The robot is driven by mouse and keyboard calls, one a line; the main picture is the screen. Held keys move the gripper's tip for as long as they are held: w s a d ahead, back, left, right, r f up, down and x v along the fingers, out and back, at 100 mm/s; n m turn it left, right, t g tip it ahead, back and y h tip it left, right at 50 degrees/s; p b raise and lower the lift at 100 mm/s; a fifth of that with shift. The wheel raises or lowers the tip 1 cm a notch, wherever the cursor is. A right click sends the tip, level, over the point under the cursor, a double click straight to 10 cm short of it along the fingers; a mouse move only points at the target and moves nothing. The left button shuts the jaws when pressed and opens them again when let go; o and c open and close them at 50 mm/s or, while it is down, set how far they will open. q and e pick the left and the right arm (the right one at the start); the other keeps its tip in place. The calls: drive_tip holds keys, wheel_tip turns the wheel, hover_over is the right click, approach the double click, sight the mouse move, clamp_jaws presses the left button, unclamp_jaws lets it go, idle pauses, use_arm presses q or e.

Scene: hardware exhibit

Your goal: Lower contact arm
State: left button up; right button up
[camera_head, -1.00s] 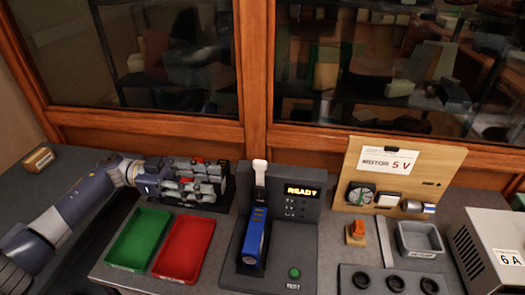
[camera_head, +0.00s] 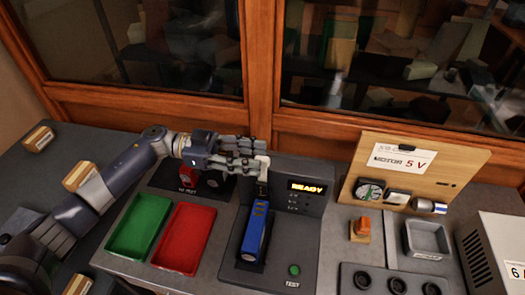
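The contact arm, a light upright lever (camera_head: 262,166), stands at the top of the dark test station (camera_head: 313,225). A blue block (camera_head: 256,232) lies in the station's slot below it. The station's display (camera_head: 307,188) reads READY, and a green TEST button (camera_head: 294,270) sits near its front. My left gripper (camera_head: 262,154) reaches in from the left, its fingers spread, with the tips at the lever's top. Whether they touch it I cannot tell. My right gripper is not in view.
A green tray (camera_head: 139,226) and a red tray (camera_head: 184,238) lie left of the station. Behind them is a dark rack (camera_head: 165,178), partly hidden by my arm. A wooden motor board (camera_head: 456,168), a grey bin (camera_head: 425,239) and a power supply (camera_head: 496,250) are on the right.

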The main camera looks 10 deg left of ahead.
use_arm(q)
drive_tip(key=shift+d+p, duration=0.3)
drive_tip(key=shift+d, duration=1)
drive_tip(key=shift+w, duration=0.1)
drive_tip(key=c, duration=0.7)
clamp_jaws()
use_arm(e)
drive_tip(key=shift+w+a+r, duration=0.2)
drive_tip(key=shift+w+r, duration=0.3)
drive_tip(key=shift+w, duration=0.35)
use_arm(q)
drive_tip(key=shift+f, duration=0.1)
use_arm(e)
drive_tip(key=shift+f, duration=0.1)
